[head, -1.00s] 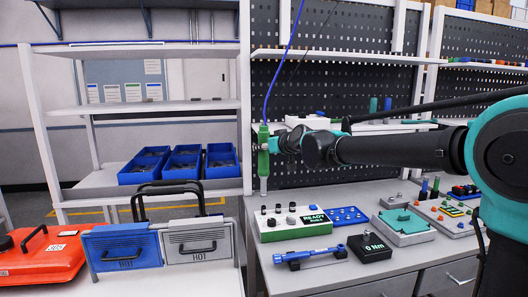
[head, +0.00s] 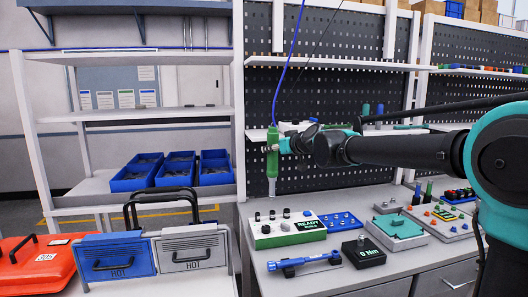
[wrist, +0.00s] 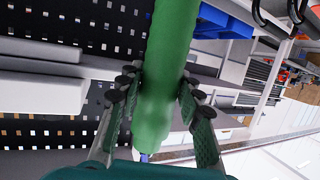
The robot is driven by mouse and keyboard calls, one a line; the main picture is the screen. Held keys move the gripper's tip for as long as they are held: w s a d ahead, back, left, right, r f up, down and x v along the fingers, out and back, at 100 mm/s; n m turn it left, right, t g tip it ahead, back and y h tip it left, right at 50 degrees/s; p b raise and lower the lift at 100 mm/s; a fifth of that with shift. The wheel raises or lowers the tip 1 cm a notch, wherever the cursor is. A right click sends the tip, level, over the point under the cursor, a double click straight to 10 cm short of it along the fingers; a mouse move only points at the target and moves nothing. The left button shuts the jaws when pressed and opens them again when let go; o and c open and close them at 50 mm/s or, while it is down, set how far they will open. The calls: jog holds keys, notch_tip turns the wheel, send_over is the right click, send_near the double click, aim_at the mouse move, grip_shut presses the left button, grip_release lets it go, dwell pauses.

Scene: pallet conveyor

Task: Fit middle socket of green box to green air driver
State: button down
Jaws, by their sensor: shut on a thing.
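My gripper (head: 284,146) is shut on the green air driver (head: 272,160), which hangs upright from a blue hose. It also shows in the wrist view, where the fingers of my gripper (wrist: 158,92) close on both sides of the green driver body (wrist: 168,70). The green box (head: 290,239) stands on the bench below, with a white top, a green lower front and a READY display. Several dark sockets stand in a row on its top; the middle socket (head: 272,214) shows below the driver's pale lower end in the head view. The driver is apart from the box.
A blue tool on a stand (head: 304,263), a black 0 Nm box (head: 363,252), a blue tray (head: 340,221) and a teal-topped fixture (head: 400,227) share the bench. A perforated panel (head: 330,90) stands behind. Blue bins (head: 137,180) fill the left shelf.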

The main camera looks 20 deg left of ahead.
aim_at(276, 163)
jog(key=shift+d+f, duration=0.1)
dwell(0.3)
jog(key=shift+f, duration=1.4)
jog(key=shift+f, duration=1.35)
